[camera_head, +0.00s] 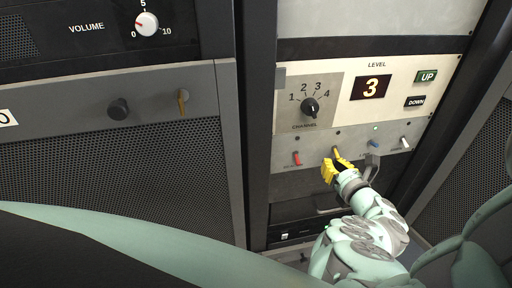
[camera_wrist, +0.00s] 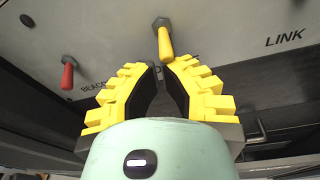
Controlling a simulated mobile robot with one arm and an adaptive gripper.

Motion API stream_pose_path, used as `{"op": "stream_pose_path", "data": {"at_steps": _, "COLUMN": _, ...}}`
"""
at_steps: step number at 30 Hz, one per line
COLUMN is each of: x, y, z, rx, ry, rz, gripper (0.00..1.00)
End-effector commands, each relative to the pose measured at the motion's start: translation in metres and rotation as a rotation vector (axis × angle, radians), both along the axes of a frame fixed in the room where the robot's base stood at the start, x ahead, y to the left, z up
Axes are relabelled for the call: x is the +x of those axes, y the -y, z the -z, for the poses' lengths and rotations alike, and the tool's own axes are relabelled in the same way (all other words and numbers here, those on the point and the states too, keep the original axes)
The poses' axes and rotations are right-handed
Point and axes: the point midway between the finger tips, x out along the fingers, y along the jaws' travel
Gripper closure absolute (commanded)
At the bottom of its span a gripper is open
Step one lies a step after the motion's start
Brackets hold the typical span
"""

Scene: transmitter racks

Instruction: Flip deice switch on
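The yellow-handled switch (camera_head: 336,152) sits in the lower row of the right rack's panel, between the red and blue switches. In the wrist view the yellow lever (camera_wrist: 166,45) hangs downward from its nut. My gripper (camera_head: 337,164) is just below this switch. In the wrist view my gripper's yellow fingers (camera_wrist: 158,72) are apart with an empty gap, and the lever's end is just above the gap. I cannot tell if they touch.
The red switch (camera_head: 297,158) is left of my gripper; the blue switch (camera_head: 373,144) and white switch (camera_head: 405,142) are right. A green light (camera_head: 375,127) glows above the blue one. The channel knob (camera_head: 310,106) and level display (camera_head: 371,87) are higher. A handle (camera_wrist: 256,132) is close to my right finger.

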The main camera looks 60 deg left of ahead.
Motion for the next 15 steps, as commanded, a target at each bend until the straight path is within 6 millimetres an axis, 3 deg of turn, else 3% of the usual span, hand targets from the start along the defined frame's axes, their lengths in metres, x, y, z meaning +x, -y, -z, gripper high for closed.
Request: {"op": "stream_pose_path", "data": {"at_steps": 15, "x": -0.0043, "y": 0.0015, "z": -0.0107, "rx": -0.136, "ry": -0.058, "rz": -0.010, "gripper": 1.00}}
